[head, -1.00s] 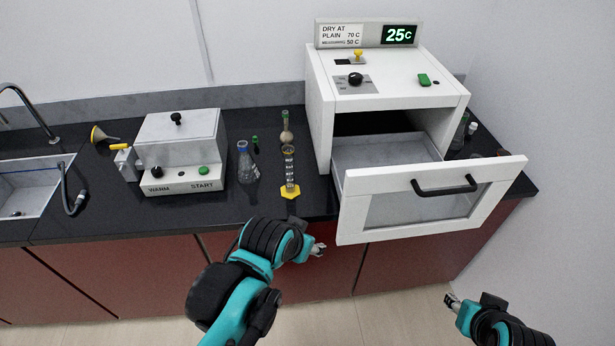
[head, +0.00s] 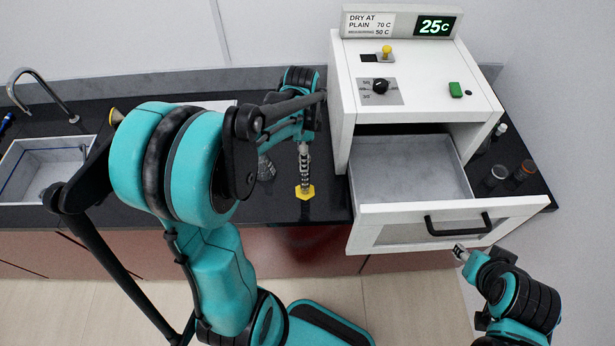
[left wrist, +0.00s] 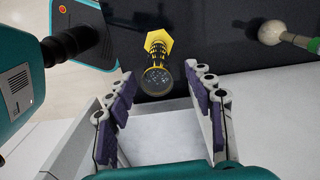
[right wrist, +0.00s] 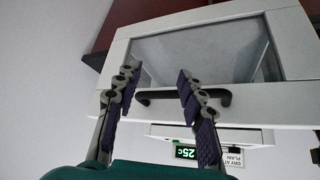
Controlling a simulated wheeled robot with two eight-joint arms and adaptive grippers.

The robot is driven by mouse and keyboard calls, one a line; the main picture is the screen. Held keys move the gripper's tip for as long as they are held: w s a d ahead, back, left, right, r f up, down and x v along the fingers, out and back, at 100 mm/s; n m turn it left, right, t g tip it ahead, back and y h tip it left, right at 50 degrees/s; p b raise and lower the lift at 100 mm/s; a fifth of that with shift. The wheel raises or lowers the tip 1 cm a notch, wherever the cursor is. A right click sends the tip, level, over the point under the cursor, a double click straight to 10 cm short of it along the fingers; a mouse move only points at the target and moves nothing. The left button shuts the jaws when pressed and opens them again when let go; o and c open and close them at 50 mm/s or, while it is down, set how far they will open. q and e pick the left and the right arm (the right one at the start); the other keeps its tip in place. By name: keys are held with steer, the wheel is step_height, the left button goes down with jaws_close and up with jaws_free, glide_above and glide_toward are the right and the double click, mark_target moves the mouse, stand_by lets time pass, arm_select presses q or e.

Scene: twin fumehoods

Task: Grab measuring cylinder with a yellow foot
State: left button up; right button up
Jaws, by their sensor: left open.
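The measuring cylinder with a yellow foot (head: 305,192) stands upright on the black counter, left of the open drawer. In the head view my left gripper (head: 304,148) is at its upper part and hides some of it. In the left wrist view the cylinder (left wrist: 156,62) shows its round, open top just beyond and between the tips of my left gripper (left wrist: 158,72). These fingers are apart, with nothing held. My right gripper (head: 460,252) is open and empty in front of the drawer; its spread fingers also show in the right wrist view (right wrist: 157,72).
A glass flask (head: 265,168) stands left of the cylinder, partly behind my arm. The white oven's drawer (head: 450,222) juts out at right.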

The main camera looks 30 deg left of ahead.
mark_target(305, 175)
arm_select(q)
steer(key=f+b, duration=0.1)
steer(key=f, duration=0.2)
steer(key=f+b, duration=0.1)
steer(key=f, duration=0.2)
steer(key=f+b, duration=0.1)
steer(key=f, duration=0.2)
steer(key=shift+d+f, duration=0.25)
steer(key=shift+f, duration=0.15)
steer(key=shift+s, duration=0.1)
arm_select(e)
steer(key=f, duration=0.4)
steer(key=shift+s, duration=0.3)
steer(key=shift+d, duration=0.1)
arm_select(q)
jaws_close()
